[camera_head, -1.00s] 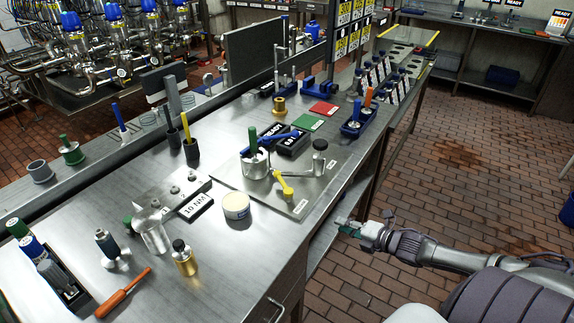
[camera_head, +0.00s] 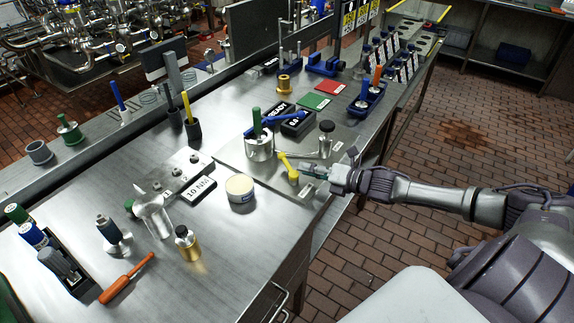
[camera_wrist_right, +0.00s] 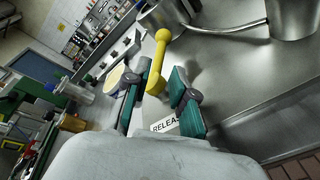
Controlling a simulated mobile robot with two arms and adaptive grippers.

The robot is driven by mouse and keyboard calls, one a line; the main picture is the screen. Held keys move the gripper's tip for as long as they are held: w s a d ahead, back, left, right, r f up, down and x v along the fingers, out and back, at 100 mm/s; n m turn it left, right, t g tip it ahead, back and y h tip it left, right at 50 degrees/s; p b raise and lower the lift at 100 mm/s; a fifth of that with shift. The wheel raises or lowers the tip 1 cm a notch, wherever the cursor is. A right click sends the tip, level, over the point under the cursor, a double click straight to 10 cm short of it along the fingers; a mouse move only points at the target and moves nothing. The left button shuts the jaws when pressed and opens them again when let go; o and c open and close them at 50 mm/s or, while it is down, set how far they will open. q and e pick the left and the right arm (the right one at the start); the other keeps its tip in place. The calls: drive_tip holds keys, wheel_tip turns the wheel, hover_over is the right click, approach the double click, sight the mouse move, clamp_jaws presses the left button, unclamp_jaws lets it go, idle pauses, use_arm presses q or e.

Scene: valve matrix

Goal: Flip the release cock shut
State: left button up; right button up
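The release cock has a yellow lever (camera_head: 288,168) on a metal plate (camera_head: 236,158) near the bench's front edge. The lever slants from a silver cylindrical body (camera_head: 259,148) towards the front right. In the right wrist view the yellow lever (camera_wrist_right: 159,62) reaches down between the teal finger pads of my right gripper (camera_wrist_right: 163,95). The fingers are open, with gaps visible beside the lever. A "RELEASE" label (camera_wrist_right: 166,125) is partly hidden by the gripper. My left gripper is not in view.
A black-capped post (camera_head: 326,138) with a metal arm stands behind my right gripper. A blue wrench-like lever (camera_head: 275,124) crosses behind the cylinder, beside black sign blocks (camera_head: 297,124).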

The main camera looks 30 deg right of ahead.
sight(287, 163)
drive_tip(key=p+x, duration=0.1)
drive_tip(key=x, duration=0.6)
drive_tip(key=shift+w, duration=0.15)
drive_tip(key=shift+c, duration=0.4)
clamp_jaws()
